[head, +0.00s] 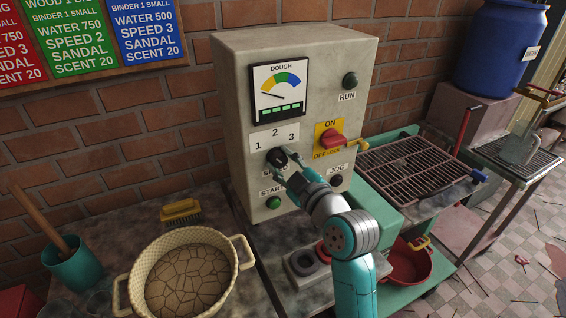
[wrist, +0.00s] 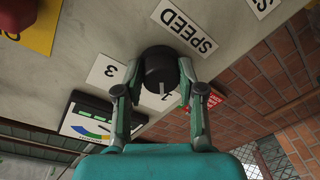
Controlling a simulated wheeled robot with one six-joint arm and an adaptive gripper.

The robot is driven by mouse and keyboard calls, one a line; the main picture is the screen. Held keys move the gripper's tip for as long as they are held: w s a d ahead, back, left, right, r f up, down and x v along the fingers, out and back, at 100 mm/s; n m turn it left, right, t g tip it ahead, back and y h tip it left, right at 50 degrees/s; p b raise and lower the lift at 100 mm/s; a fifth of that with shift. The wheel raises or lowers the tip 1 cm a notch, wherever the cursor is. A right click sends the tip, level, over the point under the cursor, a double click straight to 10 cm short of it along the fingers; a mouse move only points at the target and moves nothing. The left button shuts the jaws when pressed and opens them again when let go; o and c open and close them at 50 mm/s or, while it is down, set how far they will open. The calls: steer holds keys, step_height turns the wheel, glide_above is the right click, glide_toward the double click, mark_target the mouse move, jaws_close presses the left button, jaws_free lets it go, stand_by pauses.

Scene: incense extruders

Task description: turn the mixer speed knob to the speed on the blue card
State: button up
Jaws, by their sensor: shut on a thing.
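The blue card (head: 150,33) on the board at top left reads WATER 500, SPEED 3, SANDAL, SCENT 20. The black speed knob (head: 276,157) is on the grey mixer panel (head: 235,100), below the numbers 1, 2 and 3 and above the SPEED label. My gripper (head: 284,165) is shut on the knob. In the wrist view my gripper (wrist: 160,85) has one finger on each side of the knob (wrist: 158,66). A pale mark on the knob's face points roughly toward the 1. A finger hides the 2 there.
A red ON/OFF switch (head: 332,140) is right of the knob, with a green START button (head: 273,202) below and a JOG button (head: 336,180) at lower right. A dough gauge (head: 280,88) is above. A basin of cracked dough (head: 188,280) stands below left.

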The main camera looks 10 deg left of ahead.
steer(key=m, duration=0.9)
steer(key=shift+a+f+t, duration=0.1)
steer(key=shift+t, duration=0.3)
steer(key=m, duration=0.4)
steer(key=shift+m, duration=0.4)
steer(key=shift+s+m+t+h, duration=0.1)
steer(key=shift+m+t+h, duration=0.3)
steer(key=shift+m, duration=1.6)
steer(key=o, duration=1.1)
steer(key=shift+a, duration=0.1)
steer(key=shift+o, duration=0.2)
